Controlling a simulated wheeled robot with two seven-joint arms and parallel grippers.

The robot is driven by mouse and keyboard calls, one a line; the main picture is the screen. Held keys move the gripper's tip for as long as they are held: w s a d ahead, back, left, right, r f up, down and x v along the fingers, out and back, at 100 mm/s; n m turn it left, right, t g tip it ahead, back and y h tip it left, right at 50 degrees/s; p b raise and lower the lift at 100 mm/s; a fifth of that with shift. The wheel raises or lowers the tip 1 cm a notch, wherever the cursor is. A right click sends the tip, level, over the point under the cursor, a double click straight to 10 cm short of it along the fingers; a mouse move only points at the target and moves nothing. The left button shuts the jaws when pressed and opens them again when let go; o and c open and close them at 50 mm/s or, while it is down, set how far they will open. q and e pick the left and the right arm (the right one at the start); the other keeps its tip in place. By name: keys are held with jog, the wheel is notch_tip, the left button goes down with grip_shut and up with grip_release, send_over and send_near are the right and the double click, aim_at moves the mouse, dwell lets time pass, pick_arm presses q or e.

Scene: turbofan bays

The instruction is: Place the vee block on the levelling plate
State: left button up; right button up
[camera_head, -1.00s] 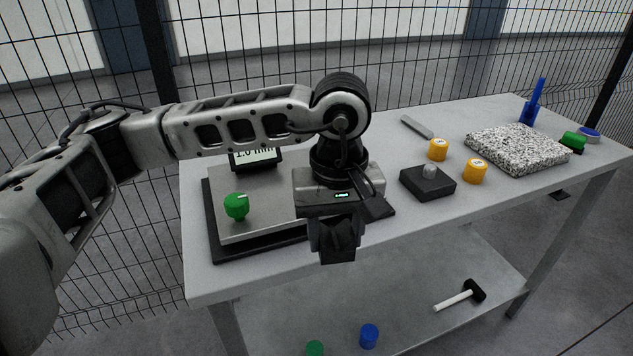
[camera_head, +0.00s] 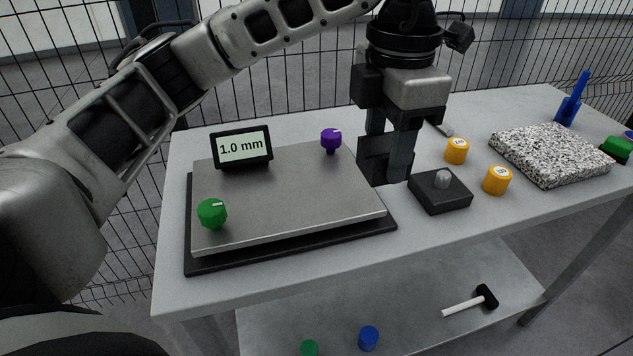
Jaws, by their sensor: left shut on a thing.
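The levelling plate (camera_head: 285,205) is a flat grey metal plate on a black base, at the left of the table. It has a green knob (camera_head: 211,212) at its front left, a purple knob (camera_head: 331,138) at the back, and a display (camera_head: 242,147) reading 1.0 mm. My left gripper (camera_head: 389,160) points down at the plate's right edge and is shut on the dark vee block (camera_head: 368,166). The fingers hide part of the block. I cannot tell whether the block touches anything below. My right gripper is not in view.
Right of the held block are a black block with a grey stud (camera_head: 440,192), two yellow weights (camera_head: 457,150) (camera_head: 496,180) and a speckled granite slab (camera_head: 550,154). A blue tool (camera_head: 570,105) stands behind. A mallet (camera_head: 472,302) lies on the lower shelf. The plate's top is clear between the knobs.

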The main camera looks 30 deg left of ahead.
pick_arm(q)
jog(key=a+f, duration=0.3)
jog(key=a, duration=0.4)
send_near(313, 199)
jog(key=shift+s+d+f+b, duration=0.15)
jog(key=shift+d+f+b, duration=0.3)
jog(key=shift+d, duration=0.35)
jog(key=shift+a+f, duration=0.45)
jog(key=f, duration=0.3)
jog(key=shift+a+f, duration=0.4)
jog(key=shift+f, duration=0.1)
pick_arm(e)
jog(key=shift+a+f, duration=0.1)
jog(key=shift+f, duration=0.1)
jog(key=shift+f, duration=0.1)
pick_arm(q)
jog(key=shift+f, duration=0.2)
jog(key=o, duration=1.3)
jog(key=shift+o, duration=0.2)
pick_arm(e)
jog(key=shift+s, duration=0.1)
